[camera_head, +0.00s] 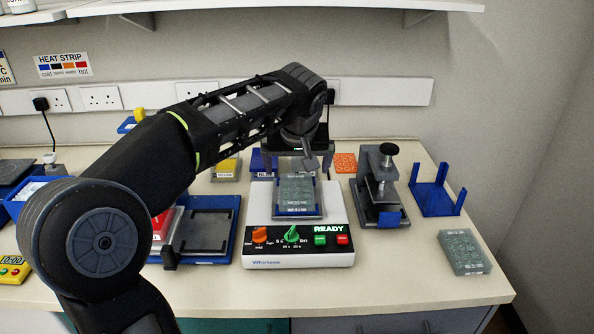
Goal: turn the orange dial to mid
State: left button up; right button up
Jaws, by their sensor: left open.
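The orange dial (259,235) is on the left of the front panel of a white bench device (298,259). Small printed marks surround it; its exact pointer setting is too small to tell. A green dial (291,234) sits just to its right. A clear well plate (297,193) rests on top of the device. My left gripper (309,164) is open, above and behind the plate, apart from the dial; its fingers are partly unclear against the dark background. My right gripper is not in view.
A blue-framed grey tray unit (209,229) stands left of the device, partly behind my arm. A grey press-like stand (379,190), an empty blue holder (433,193) and another clear plate (463,252) are to the right. The bench front before the device is clear.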

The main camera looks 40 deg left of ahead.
aim_at(259, 236)
jog(key=k+l, duration=0.8)
jog(key=l, duration=0.1)
